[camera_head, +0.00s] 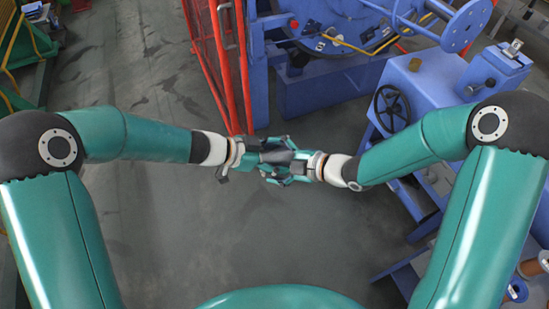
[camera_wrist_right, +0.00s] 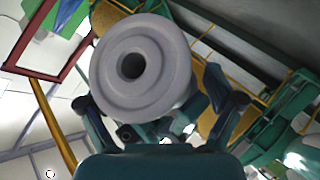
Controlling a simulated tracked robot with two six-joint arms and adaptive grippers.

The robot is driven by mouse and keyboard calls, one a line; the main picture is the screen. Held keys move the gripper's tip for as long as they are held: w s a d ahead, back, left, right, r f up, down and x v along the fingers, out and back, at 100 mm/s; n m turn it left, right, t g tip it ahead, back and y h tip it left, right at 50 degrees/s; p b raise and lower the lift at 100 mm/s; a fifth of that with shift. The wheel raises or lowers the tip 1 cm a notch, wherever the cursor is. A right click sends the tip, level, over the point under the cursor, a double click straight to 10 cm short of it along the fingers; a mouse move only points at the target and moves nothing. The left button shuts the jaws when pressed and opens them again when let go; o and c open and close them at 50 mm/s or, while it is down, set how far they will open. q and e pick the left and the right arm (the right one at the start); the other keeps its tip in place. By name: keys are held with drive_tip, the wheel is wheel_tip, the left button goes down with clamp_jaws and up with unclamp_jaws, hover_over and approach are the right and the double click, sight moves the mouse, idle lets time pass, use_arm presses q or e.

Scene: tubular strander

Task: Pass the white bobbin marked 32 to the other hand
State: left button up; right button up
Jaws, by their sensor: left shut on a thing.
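The bobbin (camera_wrist_right: 132,66) looks pale grey-white in the right wrist view, its round flange and dark centre hole facing the camera; no number can be read. In the head view the bobbin (camera_head: 277,156) is small and partly covered between my two grippers. My left gripper (camera_head: 266,158) is shut on it and holds it in the air. My right gripper (camera_head: 293,167) faces it from the right. In the right wrist view my right gripper's fingers (camera_wrist_right: 165,112) are spread apart at the bobbin's near side; I cannot tell whether they touch it.
A red mesh fence (camera_head: 221,60) stands behind the grippers. A blue machine with a dark handwheel (camera_head: 391,108) is close to my right arm. Copper-coloured spools (camera_head: 530,268) sit at lower right. The grey floor (camera_head: 185,235) below the grippers is clear.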

drive_tip(key=c, duration=1.1)
drive_tip(key=o, duration=1.4)
drive_tip(key=shift+o, duration=0.2)
